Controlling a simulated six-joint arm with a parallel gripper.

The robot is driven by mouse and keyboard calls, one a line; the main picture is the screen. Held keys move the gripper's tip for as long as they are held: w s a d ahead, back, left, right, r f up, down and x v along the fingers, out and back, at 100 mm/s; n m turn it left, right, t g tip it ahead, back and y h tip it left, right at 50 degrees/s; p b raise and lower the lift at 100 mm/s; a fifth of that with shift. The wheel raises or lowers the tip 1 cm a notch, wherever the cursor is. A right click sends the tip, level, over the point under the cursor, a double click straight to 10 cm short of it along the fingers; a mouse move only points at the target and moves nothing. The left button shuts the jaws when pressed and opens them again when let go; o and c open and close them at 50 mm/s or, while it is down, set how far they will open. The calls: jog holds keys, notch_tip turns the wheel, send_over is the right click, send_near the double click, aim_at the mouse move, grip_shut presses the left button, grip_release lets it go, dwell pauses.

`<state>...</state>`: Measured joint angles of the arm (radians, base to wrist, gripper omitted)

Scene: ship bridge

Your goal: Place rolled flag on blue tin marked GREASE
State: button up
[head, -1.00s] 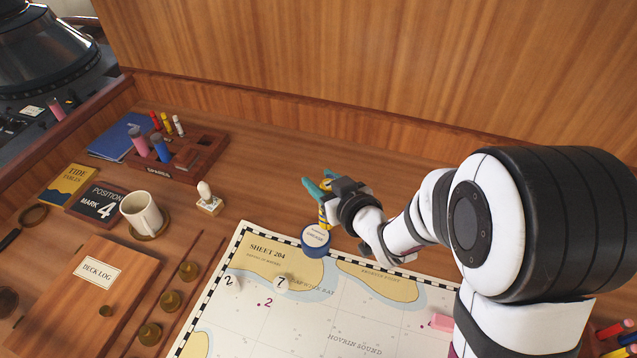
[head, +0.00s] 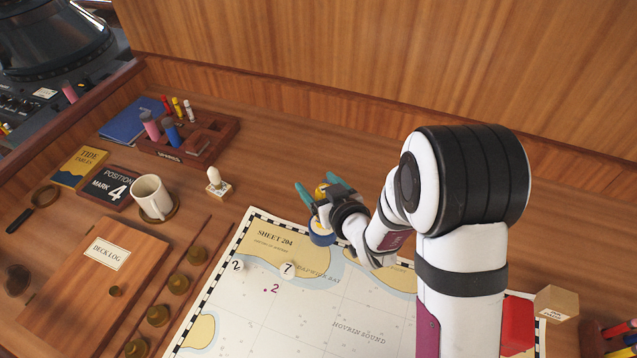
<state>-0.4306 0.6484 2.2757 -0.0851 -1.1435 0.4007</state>
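The rolled flag (head: 321,190) shows as a small yellow piece between the teal fingers of my gripper (head: 319,185). The fingers are spread, with a gap between the left finger and the flag. The blue tin (head: 321,237) stands at the top edge of the chart, directly below the flag and gripper. My gripper's dark body covers the lower part of the flag and much of the tin's top, so the contact between flag and tin is hidden. The tin's label cannot be read now.
The chart (head: 300,325) fills the front middle. A stamp (head: 216,183), a white mug (head: 150,197) and a wooden pen rack (head: 215,150) stand to the left. A red block (head: 517,325) and a tan box (head: 556,303) are at right. The desk behind the gripper is clear.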

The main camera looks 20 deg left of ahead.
jog(key=shift+s+d+r, duration=0.15)
jog(key=shift+d+r, duration=0.05)
jog(key=shift+r, duration=0.05)
jog(key=v, duration=0.7)
jog(key=shift+r, duration=0.1)
jog(key=s+d+r+m+g+h, duration=0.1)
jog(key=d+m+h, duration=0.3)
jog(key=d, duration=0.4)
jog(key=s+d+r+m+g+h, duration=0.1)
jog(key=s+d+m+h, duration=0.2)
jog(key=d, duration=0.5)
jog(key=s+d+r+m+g, duration=0.1)
jog(key=s+m+g, duration=0.2)
jog(key=s, duration=0.6)
jog(key=s+d+r+m+g+h, duration=0.1)
jog(key=s+m+g, duration=0.3)
jog(key=s, duration=0.5)
jog(key=shift+s+d+r, duration=0.15)
jog(key=shift+d+r, duration=0.45)
jog(key=shift+r, duration=0.05)
